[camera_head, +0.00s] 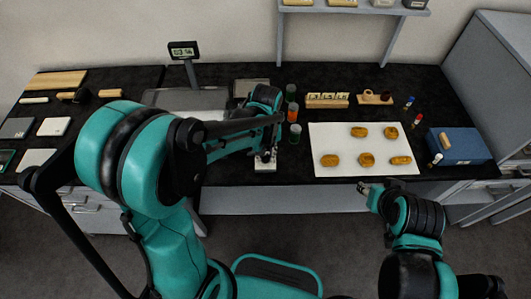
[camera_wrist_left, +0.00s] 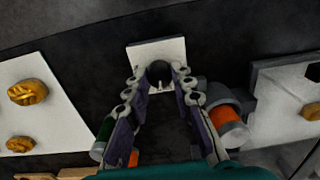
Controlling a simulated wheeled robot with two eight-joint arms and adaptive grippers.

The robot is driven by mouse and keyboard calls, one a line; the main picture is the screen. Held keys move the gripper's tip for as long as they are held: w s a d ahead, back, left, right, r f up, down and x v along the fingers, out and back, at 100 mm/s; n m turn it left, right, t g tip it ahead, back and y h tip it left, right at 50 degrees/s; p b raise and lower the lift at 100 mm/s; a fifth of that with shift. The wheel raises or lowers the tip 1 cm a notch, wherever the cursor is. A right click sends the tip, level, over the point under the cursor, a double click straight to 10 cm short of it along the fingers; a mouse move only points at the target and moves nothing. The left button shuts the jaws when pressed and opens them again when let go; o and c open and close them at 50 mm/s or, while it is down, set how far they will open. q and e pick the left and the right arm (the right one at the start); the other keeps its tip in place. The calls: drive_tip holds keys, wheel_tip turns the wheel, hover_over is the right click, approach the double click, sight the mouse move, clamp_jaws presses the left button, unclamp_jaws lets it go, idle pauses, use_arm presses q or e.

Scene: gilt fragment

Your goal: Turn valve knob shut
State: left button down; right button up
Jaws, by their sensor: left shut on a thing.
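The valve knob (camera_wrist_left: 159,72) is a small dark round piece on a square white plate (camera_wrist_left: 140,54). The plate also shows in the head view (camera_head: 265,168), near the front edge of the dark counter. My left gripper (camera_head: 266,155) points down over it and hides the knob there. In the left wrist view its two fingers (camera_wrist_left: 158,82) are shut on the knob, one on each side. My right gripper (camera_head: 364,187) is in front of the counter, away from the valve; whether it is open is too small to tell.
A white mat (camera_head: 342,139) with several golden pieces lies further right, beside a blue box (camera_head: 463,146). A scale with a display (camera_head: 183,50) stands behind my left arm.

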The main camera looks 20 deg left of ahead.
sight(266, 156)
use_arm(q)
drive_tip(key=shift+n, duration=0.6)
drive_tip(key=c, duration=1.3)
unclamp_jaws()
wheel_tip(266, 156, up, 12)
